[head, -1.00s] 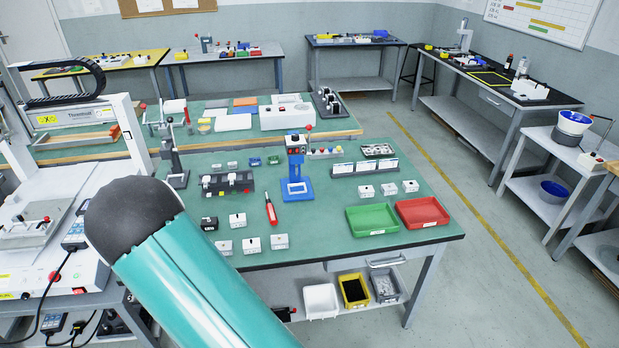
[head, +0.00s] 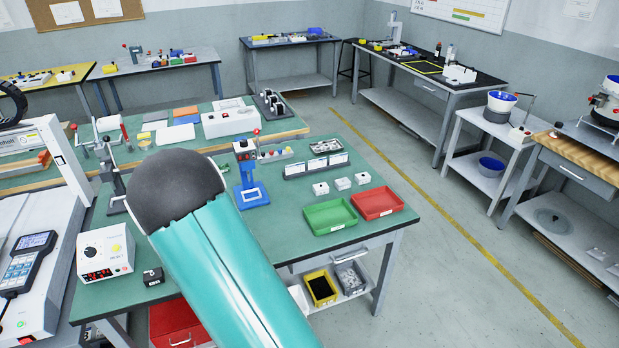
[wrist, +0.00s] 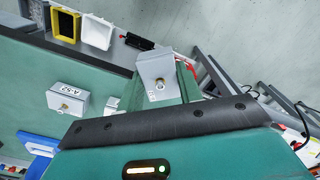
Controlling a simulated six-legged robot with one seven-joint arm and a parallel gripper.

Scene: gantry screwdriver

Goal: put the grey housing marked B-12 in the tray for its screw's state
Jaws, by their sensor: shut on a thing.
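My gripper (wrist: 159,82) is shut on a grey housing (wrist: 154,66) in the wrist view, with the housing between its green fingers. A screw head shows on the near face of the held housing; its marking is not legible and I cannot tell how the screw is seated. Another grey housing (wrist: 68,98) with a label and a screw stands on the green bench to the left. In the head view, my arm hides the gripper. A green tray (head: 330,217) and a red tray (head: 377,203) lie side by side near the bench's right edge, both empty.
Several small housings (head: 342,184) stand behind the trays. A blue stand (head: 248,178) rises left of them. A control box (head: 105,254) sits at the bench's left front. Yellow (head: 320,288) and grey bins are on the shelf below.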

